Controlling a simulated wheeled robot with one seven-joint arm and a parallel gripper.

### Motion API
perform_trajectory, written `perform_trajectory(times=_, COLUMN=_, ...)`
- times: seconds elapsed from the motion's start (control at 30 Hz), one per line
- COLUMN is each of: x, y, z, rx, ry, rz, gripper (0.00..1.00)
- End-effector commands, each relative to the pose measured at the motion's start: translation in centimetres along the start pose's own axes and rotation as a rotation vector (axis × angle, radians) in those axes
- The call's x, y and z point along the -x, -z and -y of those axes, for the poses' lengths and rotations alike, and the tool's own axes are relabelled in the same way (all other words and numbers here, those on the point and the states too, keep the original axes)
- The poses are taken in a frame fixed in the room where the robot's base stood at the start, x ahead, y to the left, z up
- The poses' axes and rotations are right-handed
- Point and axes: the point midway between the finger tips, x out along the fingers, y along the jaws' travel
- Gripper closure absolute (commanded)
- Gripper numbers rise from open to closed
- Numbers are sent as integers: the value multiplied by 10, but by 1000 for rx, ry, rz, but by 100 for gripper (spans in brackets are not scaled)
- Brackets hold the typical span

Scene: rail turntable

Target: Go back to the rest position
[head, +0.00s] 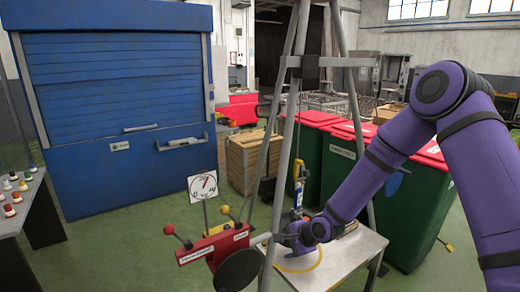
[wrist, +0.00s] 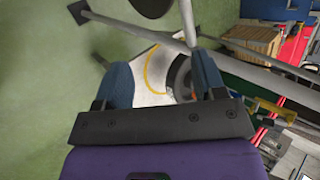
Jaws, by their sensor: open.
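My gripper (wrist: 163,68) is open in the wrist view, with its two blue fingers spread apart and nothing held between them. Beyond the fingers lie a white surface, a yellow cable (wrist: 152,68) and a dark round part (wrist: 181,78) that I cannot name. In the head view my purple arm reaches down from the right. Its end is low over the white table (head: 345,262), beside the frame's grey legs and right of the red lever box (head: 212,246). The fingertips are too small to make out there.
Grey frame legs (head: 287,130) stand close around my arm's end. A dial (head: 203,186) rises behind the lever box. Green bins with red lids (head: 338,160) stand behind my arm. A wooden crate (head: 240,165), blue shutter cabinet (head: 120,100) and left table (head: 12,226) stand around open green floor.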

Motion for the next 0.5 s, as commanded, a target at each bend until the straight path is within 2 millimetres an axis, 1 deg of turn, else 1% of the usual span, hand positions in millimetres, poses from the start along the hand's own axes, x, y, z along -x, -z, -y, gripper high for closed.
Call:
perform_trajectory(times=0.03, x=16, y=4, z=8, rx=53, ry=-14, rz=-30, gripper=36)
perform_trajectory(times=0.17, x=53, y=12, z=21, rx=184, ry=-67, rz=-100, gripper=36)
perform_trajectory(times=0.2, x=66, y=14, z=25, rx=220, ry=-84, rz=-121, gripper=36)
perform_trajectory(times=0.37, x=116, y=20, z=38, rx=359, ry=-154, rz=-198, gripper=36)
perform_trajectory(times=0.5, x=162, y=21, z=47, rx=468, ry=-215, rz=-259, gripper=36)
